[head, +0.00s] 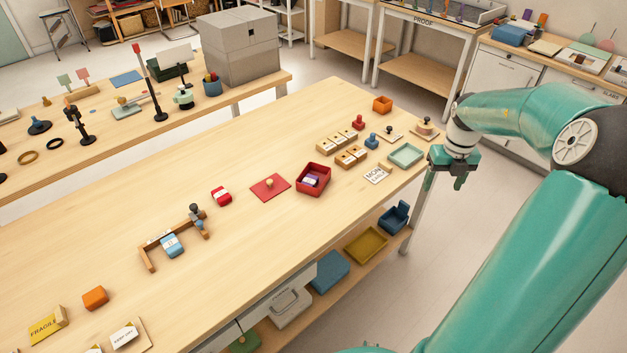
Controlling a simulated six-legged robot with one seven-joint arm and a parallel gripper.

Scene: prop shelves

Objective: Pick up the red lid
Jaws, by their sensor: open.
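The red lid (265,190) is a flat red square with a small pale knob on top. It lies on the wooden table, left of an open red box (303,189) and apart from it. A purple and white item (310,181) sits inside the box. My gripper (444,183) is open and empty, pointing down past the table's right edge. It is well to the right of the lid.
A small red block (221,196) lies left of the lid. Wooden blocks (344,142), a green tray (407,154) and a card (376,176) lie between lid and gripper. A wooden bracket (147,258) holds a blue item (172,246). Bare table lies behind the lid.

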